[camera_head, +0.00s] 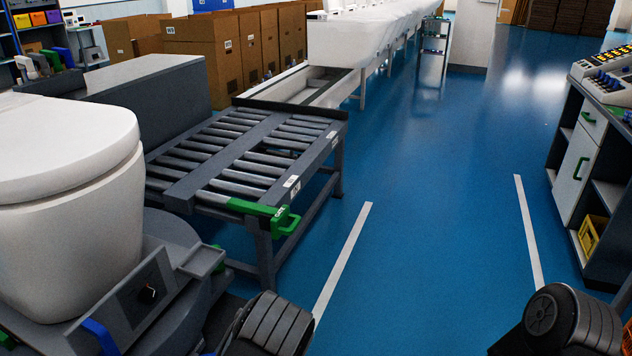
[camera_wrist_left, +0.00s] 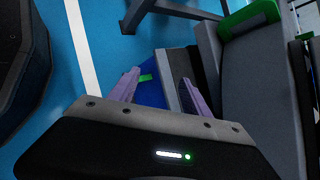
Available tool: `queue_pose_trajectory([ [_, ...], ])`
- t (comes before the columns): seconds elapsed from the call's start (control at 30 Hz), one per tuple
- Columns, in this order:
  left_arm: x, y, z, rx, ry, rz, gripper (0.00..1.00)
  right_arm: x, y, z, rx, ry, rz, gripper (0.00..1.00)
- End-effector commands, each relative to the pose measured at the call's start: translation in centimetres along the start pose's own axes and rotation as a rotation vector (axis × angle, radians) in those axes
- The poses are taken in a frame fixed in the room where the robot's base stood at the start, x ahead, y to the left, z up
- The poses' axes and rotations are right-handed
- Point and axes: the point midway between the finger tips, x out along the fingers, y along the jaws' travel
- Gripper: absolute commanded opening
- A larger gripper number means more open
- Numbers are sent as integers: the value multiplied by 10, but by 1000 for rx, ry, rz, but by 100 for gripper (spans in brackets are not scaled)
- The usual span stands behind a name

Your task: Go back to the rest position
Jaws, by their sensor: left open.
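My left gripper (camera_wrist_left: 158,92) shows in the left wrist view, with its two purple fingers spread apart. It is open and nothing is seen held in it. Between and behind the fingers are a blue patch with a small green mark and a grey part; I cannot tell whether the gripper is close to them. In the head view only dark parts of my arms show at the bottom edge, and neither gripper's fingers can be seen there. My right gripper is in neither view.
A white toilet (camera_head: 65,200) stands on a grey turntable-like stand at the left. A roller conveyor (camera_head: 183,192) with a green handle (camera_head: 286,220) is beside it. A dark cabinet (camera_head: 618,240) stands at the right. The blue floor (camera_head: 440,210) between them is clear.

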Motion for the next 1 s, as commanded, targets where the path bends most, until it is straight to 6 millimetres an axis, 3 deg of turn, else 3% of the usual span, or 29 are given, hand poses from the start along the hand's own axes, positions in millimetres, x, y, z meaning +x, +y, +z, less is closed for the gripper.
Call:
queue_pose_trajectory([
  [0.03,5,40,2,-18,31,135,56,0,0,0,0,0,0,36],
  [0.1,-1,97,-1,-52,96,323,56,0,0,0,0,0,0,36],
  [0.2,-26,161,-10,-129,196,560,56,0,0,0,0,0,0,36],
  [0.3,-64,201,-22,-229,297,747,56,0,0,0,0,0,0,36],
  [0.4,-104,221,-34,-352,399,898,56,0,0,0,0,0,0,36],
  [0.53,-152,219,-48,-536,525,1029,56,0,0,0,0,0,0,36],
  [0.63,-179,202,-53,-684,607,1079,56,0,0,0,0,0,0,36],
  [0.7,-196,192,-37,-671,607,1073,56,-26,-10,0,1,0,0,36],
  [1.0,-247,160,8,-668,604,1072,56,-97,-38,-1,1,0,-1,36],
])
